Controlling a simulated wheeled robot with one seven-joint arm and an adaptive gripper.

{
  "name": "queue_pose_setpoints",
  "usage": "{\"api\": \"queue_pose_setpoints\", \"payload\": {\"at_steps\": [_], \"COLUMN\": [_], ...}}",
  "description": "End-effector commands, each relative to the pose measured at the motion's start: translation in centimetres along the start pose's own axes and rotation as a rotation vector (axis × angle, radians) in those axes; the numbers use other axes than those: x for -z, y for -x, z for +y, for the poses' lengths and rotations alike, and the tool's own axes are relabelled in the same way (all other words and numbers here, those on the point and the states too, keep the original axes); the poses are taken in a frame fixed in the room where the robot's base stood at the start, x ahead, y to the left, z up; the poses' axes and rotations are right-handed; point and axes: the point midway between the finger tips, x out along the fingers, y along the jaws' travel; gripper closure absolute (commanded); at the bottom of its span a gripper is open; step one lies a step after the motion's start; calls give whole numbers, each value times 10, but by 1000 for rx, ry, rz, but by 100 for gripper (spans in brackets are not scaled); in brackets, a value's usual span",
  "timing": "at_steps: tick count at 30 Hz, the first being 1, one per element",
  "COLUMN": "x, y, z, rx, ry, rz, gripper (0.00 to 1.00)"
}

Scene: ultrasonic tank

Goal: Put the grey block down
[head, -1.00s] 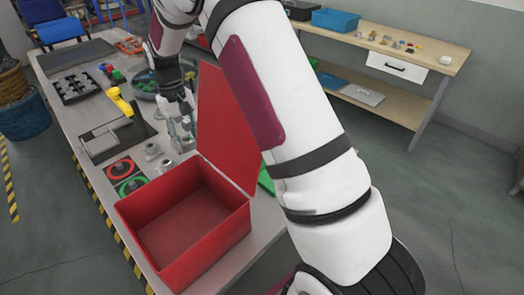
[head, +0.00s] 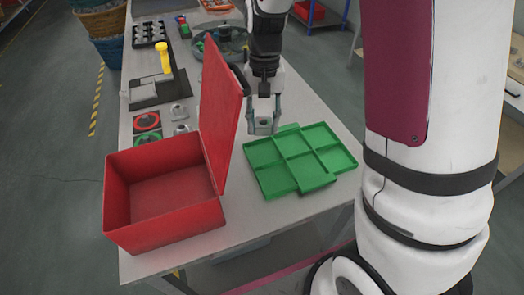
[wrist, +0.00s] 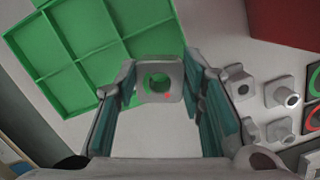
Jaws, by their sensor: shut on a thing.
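My gripper (head: 263,123) is shut on a grey block (wrist: 175,74), which sits between its fingertips in the wrist view. The block has a round hole, and green shows through it. In the head view the block (head: 263,127) is at the far left edge of the green compartment trays (head: 297,184), right of the red lid (head: 223,105). In the wrist view the green tray (wrist: 95,50) lies behind and left of the block. I cannot tell the block's exact height above the table or tray.
The open red box (head: 165,232) stands left, its lid upright near my gripper. Several loose grey pieces (head: 179,112) and a red ring plate (head: 147,122) lie beyond the box. Grey pieces also show right in the wrist view (wrist: 281,92). Bare table (head: 320,112) lies right of my gripper.

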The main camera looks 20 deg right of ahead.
Motion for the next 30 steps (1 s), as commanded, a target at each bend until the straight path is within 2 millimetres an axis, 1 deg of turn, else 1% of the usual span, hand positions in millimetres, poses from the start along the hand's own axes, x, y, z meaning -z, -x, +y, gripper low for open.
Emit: {"api": "queue_pose_setpoints", "payload": {"at_steps": [3,6,9,14,21,30], "x": [1,4,6,8,12,13], "y": [-22,-38,-49,-59,-88,-91], "z": [1,2,1,1,2,2], "rx": [-2,-2,-1,-1,-2,0], "ry": [-4,-3,-2,-2,-2,-1], "rz": [-5,-5,-3,-3,-3,0], "gripper": [96,96,96,96,96,96]}}
